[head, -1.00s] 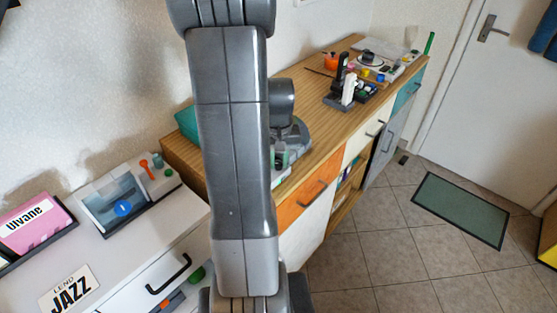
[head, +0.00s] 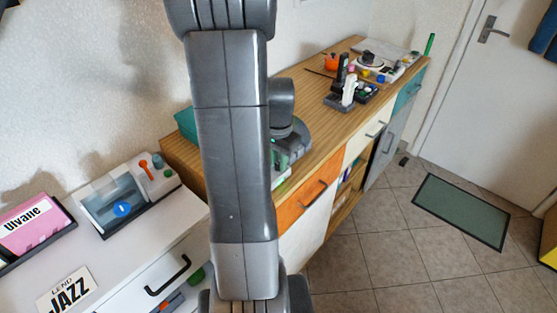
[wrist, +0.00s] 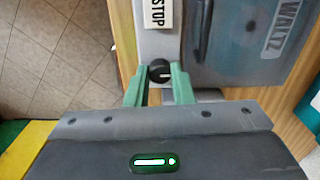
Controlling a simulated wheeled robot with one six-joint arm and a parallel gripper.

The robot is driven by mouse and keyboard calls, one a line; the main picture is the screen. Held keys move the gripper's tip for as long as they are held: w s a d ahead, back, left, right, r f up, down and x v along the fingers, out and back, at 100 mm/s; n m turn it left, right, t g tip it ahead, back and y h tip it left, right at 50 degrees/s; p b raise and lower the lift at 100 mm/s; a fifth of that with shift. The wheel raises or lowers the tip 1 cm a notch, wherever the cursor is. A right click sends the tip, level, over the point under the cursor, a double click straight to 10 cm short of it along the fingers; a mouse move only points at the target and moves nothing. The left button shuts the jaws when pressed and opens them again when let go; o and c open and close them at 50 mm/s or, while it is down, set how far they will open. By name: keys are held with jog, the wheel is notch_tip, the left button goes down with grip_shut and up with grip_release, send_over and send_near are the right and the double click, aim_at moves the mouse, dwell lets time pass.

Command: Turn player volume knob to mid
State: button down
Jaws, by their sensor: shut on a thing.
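The black round knob (wrist: 160,71) shows in the wrist view, with a short white mark on its face. The player's dark lid (wrist: 245,40) with a WALTZ label is to the right. In the head view my arm hides most of the player and the knob.
The wooden counter (head: 320,105) runs to the back right, with a dark stand (head: 345,97) on it. A second device with an orange lever (head: 145,167) stands on the white cabinet at left.

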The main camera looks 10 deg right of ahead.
jog(key=shift+m, duration=0.3)
dwell(0.4)
jog(key=c, duration=1.3)
grip_release()
jog(key=shift+o, duration=0.2)
